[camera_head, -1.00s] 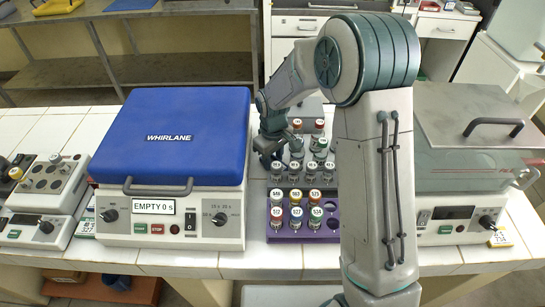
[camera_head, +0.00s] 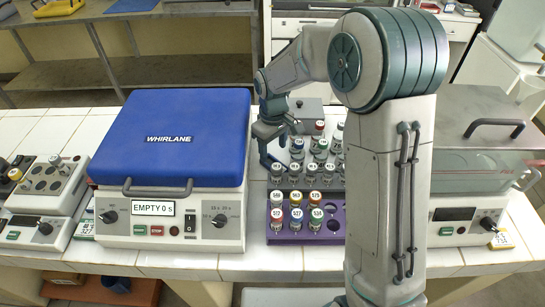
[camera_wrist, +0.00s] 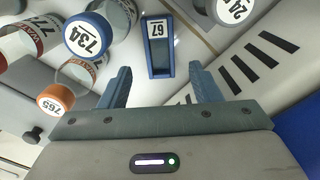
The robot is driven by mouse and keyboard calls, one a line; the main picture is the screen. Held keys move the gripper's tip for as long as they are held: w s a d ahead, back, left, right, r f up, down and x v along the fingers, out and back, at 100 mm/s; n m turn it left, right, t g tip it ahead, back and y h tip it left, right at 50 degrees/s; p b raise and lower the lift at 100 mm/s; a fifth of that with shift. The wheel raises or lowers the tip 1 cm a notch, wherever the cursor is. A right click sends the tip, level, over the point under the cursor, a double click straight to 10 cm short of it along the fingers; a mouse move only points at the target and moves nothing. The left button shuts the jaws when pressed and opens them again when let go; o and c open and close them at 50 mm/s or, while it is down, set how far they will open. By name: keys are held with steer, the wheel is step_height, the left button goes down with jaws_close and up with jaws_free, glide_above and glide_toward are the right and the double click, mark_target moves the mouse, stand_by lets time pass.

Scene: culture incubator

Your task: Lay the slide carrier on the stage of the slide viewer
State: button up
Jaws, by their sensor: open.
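A narrow blue holder with a white label reading 67 (camera_wrist: 160,48), which looks like the slide carrier, lies on the white surface in the wrist view. My gripper (camera_wrist: 160,72) is open, its two blue-grey fingers apart on either side of the holder's near end, with nothing held between them. Whether the fingers are level with the holder cannot be told. In the head view my gripper (camera_head: 272,147) hangs between the blue-lidded machine and the vial racks. I cannot make out the holder there. I cannot identify the slide viewer with certainty in either view.
The blue-lidded WHIRLANE machine (camera_head: 170,140) stands to the left. A purple rack (camera_head: 289,231) with several capped vials stands in front of my gripper.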

step_height(320, 180, up, 7)
steer(key=shift+f, duration=0.2)
